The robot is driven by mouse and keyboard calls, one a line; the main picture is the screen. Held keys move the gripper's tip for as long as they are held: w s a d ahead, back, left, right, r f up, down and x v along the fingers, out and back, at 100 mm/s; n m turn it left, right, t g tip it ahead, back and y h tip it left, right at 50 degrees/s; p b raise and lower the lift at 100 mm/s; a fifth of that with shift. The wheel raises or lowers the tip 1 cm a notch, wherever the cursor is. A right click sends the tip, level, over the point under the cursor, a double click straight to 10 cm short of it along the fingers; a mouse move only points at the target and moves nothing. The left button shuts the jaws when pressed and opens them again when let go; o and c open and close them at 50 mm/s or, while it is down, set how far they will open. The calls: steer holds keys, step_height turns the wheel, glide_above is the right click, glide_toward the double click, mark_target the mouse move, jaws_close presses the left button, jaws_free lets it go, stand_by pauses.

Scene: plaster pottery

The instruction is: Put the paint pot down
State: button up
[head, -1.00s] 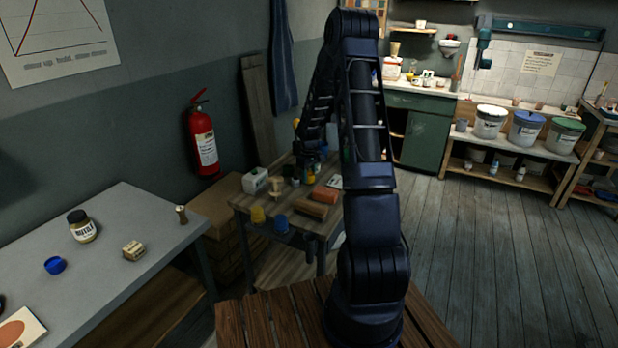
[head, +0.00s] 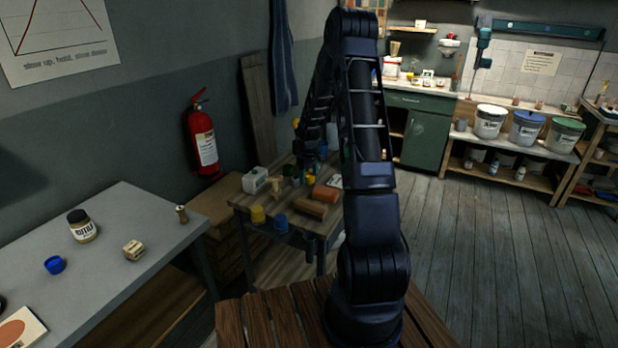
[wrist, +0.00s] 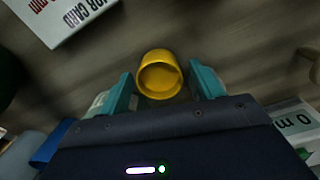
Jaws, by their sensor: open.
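A yellow paint pot (wrist: 160,78) shows in the wrist view, its round rim facing the camera. It stands between the two teal fingers of my gripper (wrist: 167,83). The fingers are open, with a gap on each side of the pot. In the head view my gripper (head: 309,158) is low over the far part of the small wooden table (head: 291,216). The arm partly hides that spot, so the pot is hard to make out there.
A white box (wrist: 66,15) with printed lettering lies near the pot at the upper left. A grey table (head: 130,215) stands left.

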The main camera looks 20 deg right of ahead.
step_height(320, 180, up, 11)
steer(key=s+a+r+m+t, duration=0.1)
steer(key=s+a+r+m, duration=0.15)
steer(key=s+r, duration=0.85)
steer(key=s+a+r+m+t, duration=0.1)
steer(key=s+r, duration=0.3)
steer(key=s, duration=0.6)
steer(key=s+a+r+m+t, duration=0.1)
steer(key=s+r, duration=0.3)
steer(key=s, duration=0.6)
steer(key=s+a+r+m+t, duration=0.1)
steer(key=s+r, duration=0.3)
steer(key=s, duration=0.6)
steer(key=shift+s+a+r+m+t, duration=0.25)
steer(key=shift+s+a+m, duration=0.2)
steer(key=shift+a, duration=0.35)
